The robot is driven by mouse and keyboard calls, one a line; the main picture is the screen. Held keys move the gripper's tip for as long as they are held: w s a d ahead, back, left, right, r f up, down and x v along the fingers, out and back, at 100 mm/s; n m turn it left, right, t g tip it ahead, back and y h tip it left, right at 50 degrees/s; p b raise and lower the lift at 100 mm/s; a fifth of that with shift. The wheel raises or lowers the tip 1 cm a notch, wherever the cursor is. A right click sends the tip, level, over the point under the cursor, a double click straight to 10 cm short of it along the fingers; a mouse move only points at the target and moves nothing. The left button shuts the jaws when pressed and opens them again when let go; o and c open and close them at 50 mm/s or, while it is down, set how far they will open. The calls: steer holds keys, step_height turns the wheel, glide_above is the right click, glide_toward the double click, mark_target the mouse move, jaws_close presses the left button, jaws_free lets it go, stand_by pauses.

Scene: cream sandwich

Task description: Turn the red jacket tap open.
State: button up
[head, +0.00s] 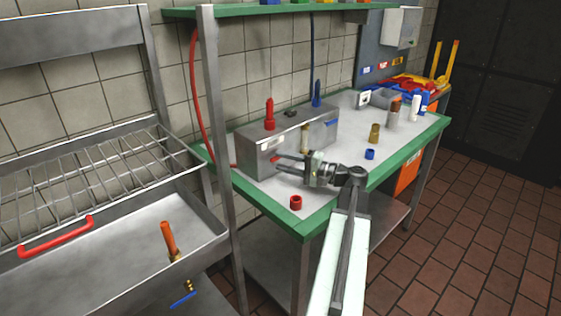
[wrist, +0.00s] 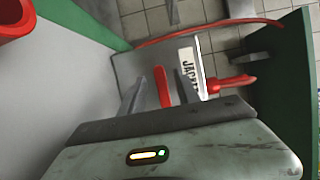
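The grey metal box (head: 258,150) stands on the green-edged bench. A red tap lever (wrist: 162,87) sits on its face beside a white label reading "JACKE…" (wrist: 190,72); only a small bit of red shows there in the head view (head: 274,160). My gripper (head: 279,163) points left at the box face. In the wrist view my gripper (wrist: 158,92) has its two grey fingers apart, one on each side of the lever. I cannot tell whether either finger touches it.
A red upright fitting (head: 269,118) and a blue one (head: 316,95) stand on the box. A red cup (head: 296,202) sits near the bench's front corner. A metal post (head: 218,150) stands left of the box. Brass (head: 375,133) and blue (head: 370,154) pieces lie to the right.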

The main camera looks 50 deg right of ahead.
steer(key=shift+w+a, duration=0.2)
steer(key=shift+w, duration=0.45)
jaws_close()
